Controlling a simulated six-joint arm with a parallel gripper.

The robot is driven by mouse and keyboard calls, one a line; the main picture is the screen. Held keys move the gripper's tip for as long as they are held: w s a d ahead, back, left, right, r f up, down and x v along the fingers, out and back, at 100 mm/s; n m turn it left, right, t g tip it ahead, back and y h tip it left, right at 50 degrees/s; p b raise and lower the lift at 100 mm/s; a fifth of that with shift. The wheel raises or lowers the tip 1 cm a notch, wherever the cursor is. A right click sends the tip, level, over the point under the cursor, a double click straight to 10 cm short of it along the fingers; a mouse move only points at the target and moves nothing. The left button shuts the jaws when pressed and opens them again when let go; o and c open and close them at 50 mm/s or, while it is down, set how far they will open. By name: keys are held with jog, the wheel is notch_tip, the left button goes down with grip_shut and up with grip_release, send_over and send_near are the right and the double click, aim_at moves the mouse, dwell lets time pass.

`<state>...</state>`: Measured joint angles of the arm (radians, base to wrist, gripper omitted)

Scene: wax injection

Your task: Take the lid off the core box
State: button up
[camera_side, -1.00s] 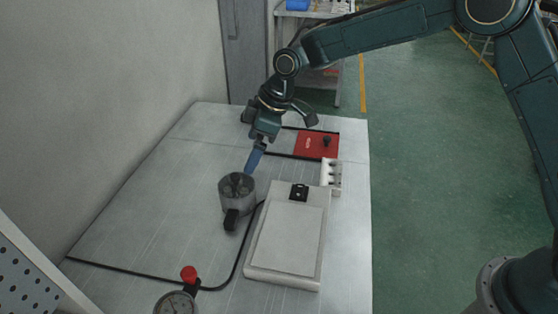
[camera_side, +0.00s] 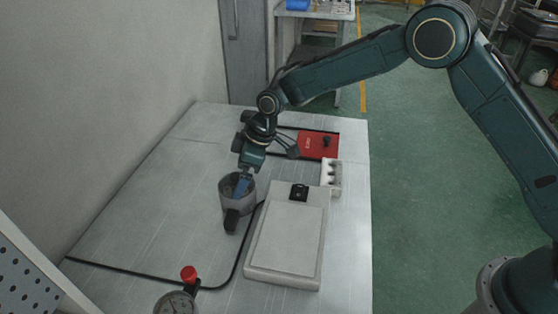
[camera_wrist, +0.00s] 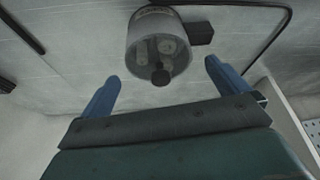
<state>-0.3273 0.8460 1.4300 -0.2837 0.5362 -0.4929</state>
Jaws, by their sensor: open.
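A round grey container (camera_side: 238,207), seemingly the core box, stands on the bench with a dark block on its outer side. In the wrist view the container (camera_wrist: 142,62) has a see-through top over pale rounded shapes, with a dark round knob (camera_wrist: 161,76) towards the near rim. My gripper (camera_side: 242,185) is over the container, and its fingers overlap the top in the side view. In the wrist view my gripper's (camera_wrist: 162,72) blue fingers are spread to either side of the knob, with nothing between them. Whether the fingers touch the lid cannot be told.
A flat pale slab (camera_side: 287,243) with a black clip lies right of the container. A white holder (camera_side: 331,178) and a red piece (camera_side: 310,146) with a black knob sit behind. A black cable crosses the bench; the left is clear.

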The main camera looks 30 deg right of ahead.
jog(key=shift+x, duration=2.55)
jog(key=shift+c, duration=0.4)
jog(key=c, duration=0.8)
